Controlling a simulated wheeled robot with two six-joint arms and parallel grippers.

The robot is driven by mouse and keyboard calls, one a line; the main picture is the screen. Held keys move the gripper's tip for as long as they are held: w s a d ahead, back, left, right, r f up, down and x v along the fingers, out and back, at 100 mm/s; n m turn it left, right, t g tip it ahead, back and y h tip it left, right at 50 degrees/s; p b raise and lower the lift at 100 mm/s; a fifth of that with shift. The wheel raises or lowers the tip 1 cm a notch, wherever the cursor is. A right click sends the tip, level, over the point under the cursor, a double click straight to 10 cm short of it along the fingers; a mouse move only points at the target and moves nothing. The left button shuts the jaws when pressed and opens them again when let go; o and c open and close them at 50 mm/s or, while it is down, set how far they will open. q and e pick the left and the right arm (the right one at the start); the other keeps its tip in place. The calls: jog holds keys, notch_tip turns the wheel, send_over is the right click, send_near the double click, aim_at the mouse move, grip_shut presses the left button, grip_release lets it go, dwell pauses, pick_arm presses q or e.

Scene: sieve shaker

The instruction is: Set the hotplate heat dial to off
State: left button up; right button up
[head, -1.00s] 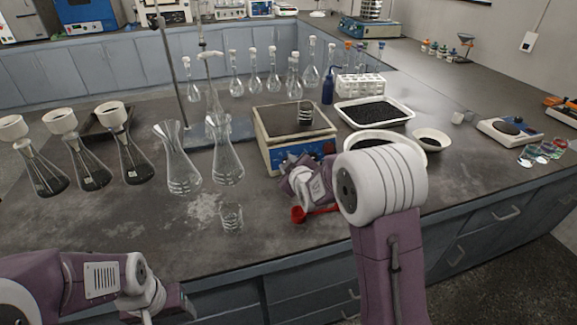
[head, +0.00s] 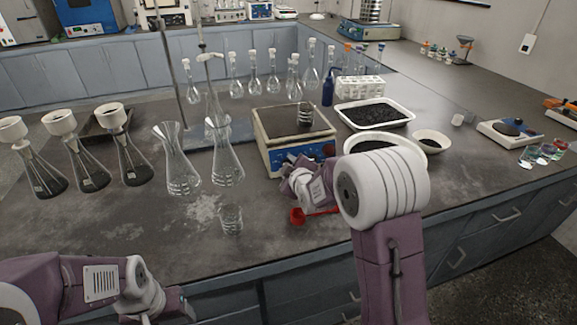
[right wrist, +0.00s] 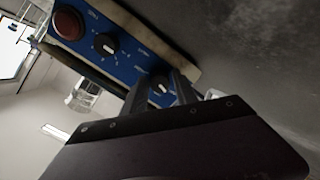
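One dial (right wrist: 105,44) is clear of my gripper. The other dial (right wrist: 160,84) sits between the fingers of my right gripper (right wrist: 162,90), which look open around it; contact cannot be told. Dial labels are too small to read. My left gripper (head: 180,304) is low at the front left, its fingers unclear.
A red scoop (head: 298,216) lies below my right wrist, and a small glass beaker (head: 231,219) stands to its left. Tall flasks (head: 183,170) stand left of the hotplate. A black-filled tray (head: 408,121) and bowls are to the right.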

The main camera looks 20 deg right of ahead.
jog(key=shift+o, duration=0.7)
jog(key=shift+s+r, duration=0.2)
jog(key=shift+s, duration=0.05)
jog(key=p+v, duration=0.1)
jog(key=v, duration=0.7)
jog(key=shift+s, duration=0.25)
